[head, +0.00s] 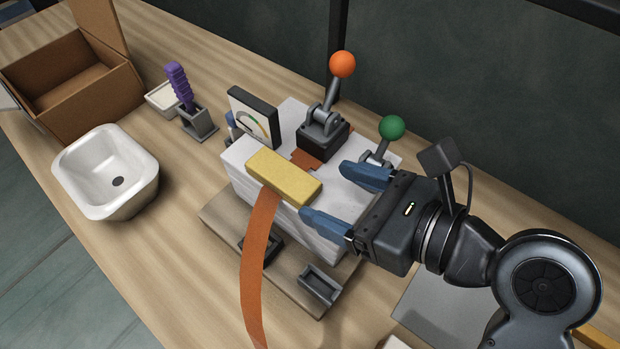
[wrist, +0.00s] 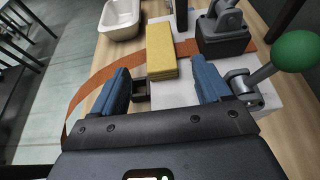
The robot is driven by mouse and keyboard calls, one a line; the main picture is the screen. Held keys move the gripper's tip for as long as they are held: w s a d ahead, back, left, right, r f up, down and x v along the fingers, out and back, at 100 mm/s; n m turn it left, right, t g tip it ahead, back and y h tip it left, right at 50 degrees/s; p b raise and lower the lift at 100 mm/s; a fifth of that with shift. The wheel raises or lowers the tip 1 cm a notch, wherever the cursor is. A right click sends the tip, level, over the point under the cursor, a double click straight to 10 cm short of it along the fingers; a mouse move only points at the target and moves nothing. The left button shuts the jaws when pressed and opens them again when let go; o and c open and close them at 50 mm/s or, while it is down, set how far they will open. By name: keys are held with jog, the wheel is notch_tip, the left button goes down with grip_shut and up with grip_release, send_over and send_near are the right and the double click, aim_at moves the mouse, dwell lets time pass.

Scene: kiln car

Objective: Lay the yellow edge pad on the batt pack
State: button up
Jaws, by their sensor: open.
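The yellow edge pad (head: 284,177) lies on top of the white batt pack (head: 292,222), along its front edge and over the orange strap (head: 256,265). The strap shows beyond the pad on the pack's top and hangs down the front. My gripper (head: 343,201) is open and empty, with its blue fingers over the pack at the pad's right. In the wrist view the pad (wrist: 161,50) lies just ahead of the gap between my fingertips (wrist: 163,80), apart from both fingers.
An orange-knobbed lever (head: 325,130) and a green-knobbed lever (head: 388,132) rise at the pack's back. A dial gauge (head: 253,118) stands at its left. A white basin (head: 106,170), a purple-handled tool (head: 180,85) and an open cardboard box (head: 70,75) are farther left.

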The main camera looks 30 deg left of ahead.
jog(key=shift+v, duration=1.6)
